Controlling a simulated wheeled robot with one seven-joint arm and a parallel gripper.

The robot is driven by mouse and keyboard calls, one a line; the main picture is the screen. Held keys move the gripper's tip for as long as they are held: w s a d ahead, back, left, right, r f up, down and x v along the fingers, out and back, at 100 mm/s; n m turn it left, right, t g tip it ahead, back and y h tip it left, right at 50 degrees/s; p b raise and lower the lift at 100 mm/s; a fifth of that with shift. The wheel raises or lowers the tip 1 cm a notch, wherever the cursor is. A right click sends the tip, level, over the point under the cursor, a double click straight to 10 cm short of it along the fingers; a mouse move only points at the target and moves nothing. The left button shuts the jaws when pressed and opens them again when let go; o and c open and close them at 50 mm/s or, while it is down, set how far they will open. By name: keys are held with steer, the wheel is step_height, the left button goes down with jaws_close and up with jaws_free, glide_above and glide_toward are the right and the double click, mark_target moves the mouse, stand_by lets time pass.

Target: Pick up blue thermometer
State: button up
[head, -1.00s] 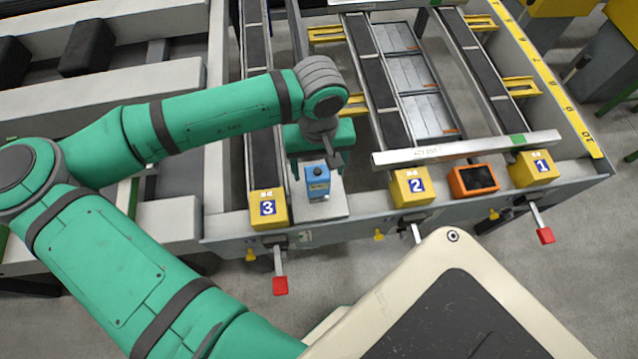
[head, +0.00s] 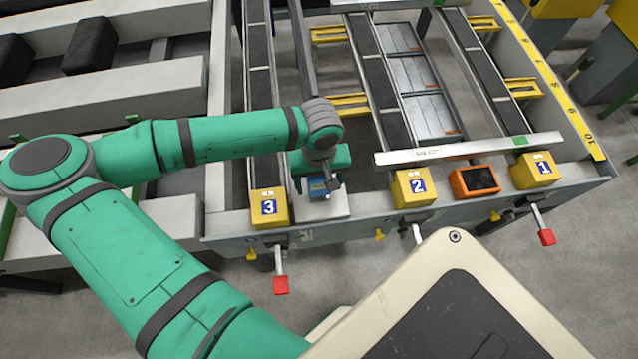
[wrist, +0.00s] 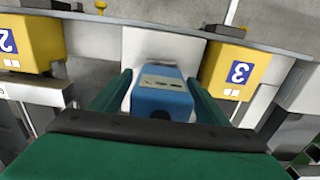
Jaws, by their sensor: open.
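The blue thermometer (head: 318,190) is a small blue box-shaped device on a white plate (head: 338,205) between the yellow blocks numbered 3 and 2. My gripper (head: 322,182) is above and around it, and partly hides it in the head view. In the wrist view the blue thermometer (wrist: 163,98) lies between the two green fingers of my gripper (wrist: 160,95). The fingers are apart, one on each side. I cannot tell whether either finger touches it.
Yellow block 3 (head: 269,208) stands close to the left, and yellow block 2 (head: 413,187) to the right. An orange device with a dark screen (head: 475,181) sits farther right. A metal bar (head: 468,149) crosses behind these. Red-tipped levers (head: 281,284) stick out in front.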

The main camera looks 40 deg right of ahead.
steer(key=shift+w, duration=0.1)
steer(key=c, duration=1.1)
steer(key=shift+c, duration=0.2)
steer(key=shift+r, duration=0.15)
steer(key=shift+r, duration=0.65)
steer(key=s+d+r, duration=0.8)
steer(key=s+r, duration=0.3)
steer(key=shift+d+r, duration=0.2)
steer(key=shift+d, duration=0.15)
steer(key=shift+s, duration=0.1)
